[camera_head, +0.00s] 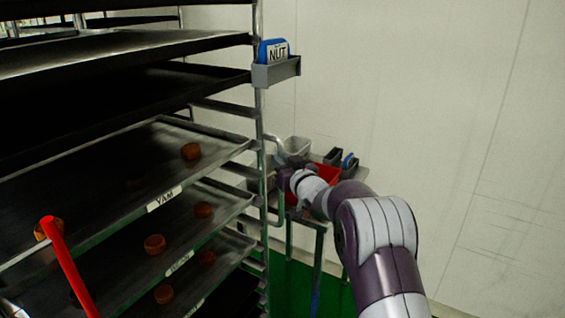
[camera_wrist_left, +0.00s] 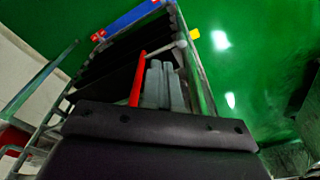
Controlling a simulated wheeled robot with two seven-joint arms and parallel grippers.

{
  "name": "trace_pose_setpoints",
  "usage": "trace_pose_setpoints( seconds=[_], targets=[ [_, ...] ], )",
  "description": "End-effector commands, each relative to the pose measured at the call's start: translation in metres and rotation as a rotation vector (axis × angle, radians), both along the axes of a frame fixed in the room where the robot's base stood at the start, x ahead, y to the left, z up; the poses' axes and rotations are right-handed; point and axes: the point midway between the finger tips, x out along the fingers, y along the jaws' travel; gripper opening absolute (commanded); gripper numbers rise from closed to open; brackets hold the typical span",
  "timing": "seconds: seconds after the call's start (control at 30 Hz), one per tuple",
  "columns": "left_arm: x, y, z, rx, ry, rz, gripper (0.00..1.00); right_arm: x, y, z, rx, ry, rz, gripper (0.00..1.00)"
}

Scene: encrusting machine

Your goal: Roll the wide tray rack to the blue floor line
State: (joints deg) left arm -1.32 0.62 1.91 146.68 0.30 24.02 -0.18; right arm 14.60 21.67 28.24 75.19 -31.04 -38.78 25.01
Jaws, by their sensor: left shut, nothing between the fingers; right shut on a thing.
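The wide tray rack (camera_head: 258,108) fills the left of the head view, a metal frame with several dark trays. My right gripper (camera_head: 287,180) is at the upright side handle (camera_head: 282,207) of the rack and shut on it; its fingers are partly hidden. My left gripper (camera_wrist_left: 165,84) shows only in the left wrist view, shut and empty, with the rack's frame (camera_wrist_left: 191,68) around it in the picture. A narrow blue patch (camera_head: 315,295) shows low on the green floor; I cannot tell if it is the blue floor line.
Trays hold round brown pieces (camera_head: 155,244) and labels such as YAM. A red rod (camera_head: 68,268) stands at the lower left. A small table with bins (camera_head: 297,147) stands behind my right gripper, against the pale wall (camera_head: 420,90). Open green floor (camera_wrist_left: 235,60) shows in the wrist view.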

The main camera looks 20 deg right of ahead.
Motion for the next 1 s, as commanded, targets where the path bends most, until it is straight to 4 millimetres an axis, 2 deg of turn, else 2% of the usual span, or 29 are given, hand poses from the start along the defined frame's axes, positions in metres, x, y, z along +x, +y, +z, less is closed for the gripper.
trace_pose_setpoints(
  seconds=[0.03, 0.37, 0.4, 0.43, 0.47, 0.87, 1.0],
  targets=[
    [0.000, 0.000, 0.001, 0.000, 0.000, 0.000, 0.00, 0.001, -0.004, 0.016, -0.001, -0.031, -0.007, 0.00],
    [0.000, 0.000, 0.001, 0.000, 0.000, 0.000, 0.00, 0.001, -0.004, 0.016, -0.001, -0.031, -0.007, 0.00],
    [0.000, 0.000, 0.001, 0.000, 0.000, 0.000, 0.00, 0.001, -0.004, 0.016, -0.001, -0.030, -0.007, 0.25],
    [0.000, 0.000, 0.001, 0.000, 0.000, 0.000, 0.00, 0.001, -0.004, 0.016, -0.002, -0.030, -0.007, 0.35],
    [0.000, 0.000, 0.001, 0.000, 0.000, 0.000, 0.00, 0.001, -0.004, 0.015, -0.002, -0.029, -0.006, 0.41],
    [0.000, 0.000, 0.000, 0.000, 0.000, 0.000, 0.00, 0.001, -0.001, 0.006, -0.001, -0.013, -0.002, 0.41],
    [0.000, 0.000, -0.003, 0.000, 0.000, 0.000, 0.00, -0.007, -0.002, 0.006, -0.002, -0.013, -0.002, 0.41]
  ],
)
